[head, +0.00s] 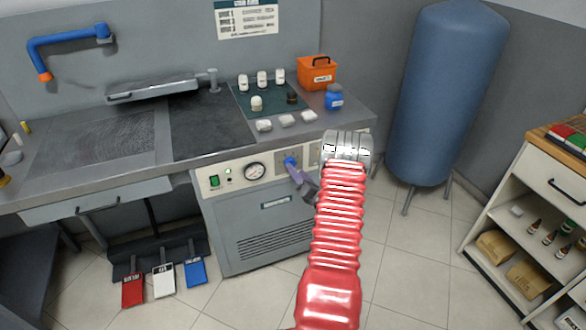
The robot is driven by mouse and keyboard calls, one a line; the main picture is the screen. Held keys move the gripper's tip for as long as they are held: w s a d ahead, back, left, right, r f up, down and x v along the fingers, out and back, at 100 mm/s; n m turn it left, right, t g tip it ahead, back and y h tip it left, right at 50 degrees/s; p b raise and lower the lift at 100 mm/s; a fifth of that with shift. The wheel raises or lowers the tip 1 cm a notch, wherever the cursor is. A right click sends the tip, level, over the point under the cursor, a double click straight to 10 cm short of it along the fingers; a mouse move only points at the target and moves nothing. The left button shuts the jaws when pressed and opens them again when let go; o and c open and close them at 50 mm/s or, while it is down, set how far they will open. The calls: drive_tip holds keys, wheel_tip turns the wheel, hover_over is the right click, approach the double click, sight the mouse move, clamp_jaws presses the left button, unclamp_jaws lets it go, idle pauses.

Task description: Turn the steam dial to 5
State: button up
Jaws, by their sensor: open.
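The front panel (232,181) of the steam unit faces me below the worktop. A round white gauge with a needle (255,171) sits on it, too small to read. To its right is a light grey plate (279,168), with a second plate further right, partly covered by my arm. My gripper (291,162), purple and blue, comes out from behind my red ribbed arm with its tip in front of the first plate. It is open. I cannot make out a separate steam dial or its numbers; the gripper and arm cover this area. Contact with the panel cannot be told.
A green switch (214,182) is left of the gauge. On the worktop are a dark green mat (240,98) with bottles, an orange box (318,73) and a blue bottle (334,96). A blue tank (440,95) and shelf unit (546,171) stand right.

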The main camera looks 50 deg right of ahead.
drive_tip(key=shift+x, duration=1.9)
drive_tip(key=c, duration=1)
